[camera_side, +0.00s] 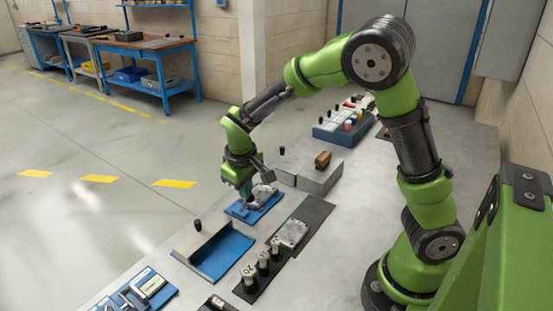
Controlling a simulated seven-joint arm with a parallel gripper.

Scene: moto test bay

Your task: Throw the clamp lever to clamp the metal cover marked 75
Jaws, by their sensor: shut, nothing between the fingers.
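My gripper (246,196) points down at the left edge of the bench, shut and empty. It is right beside a grey metal part (263,193) on a small blue base (240,212); whether they touch I cannot tell. The grey part may be the metal cover, but no marking 75 can be read on it. The gripper hides part of this fixture, and I cannot make out the clamp lever.
A blue tray (228,262) with a grey block, a dark strip with labelled cylinders (262,262) and a pale plate (292,233) stand nearer. Behind are grey blocks (318,177) with a brown piece and a blue rack (332,138). Bare bench lies to the right.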

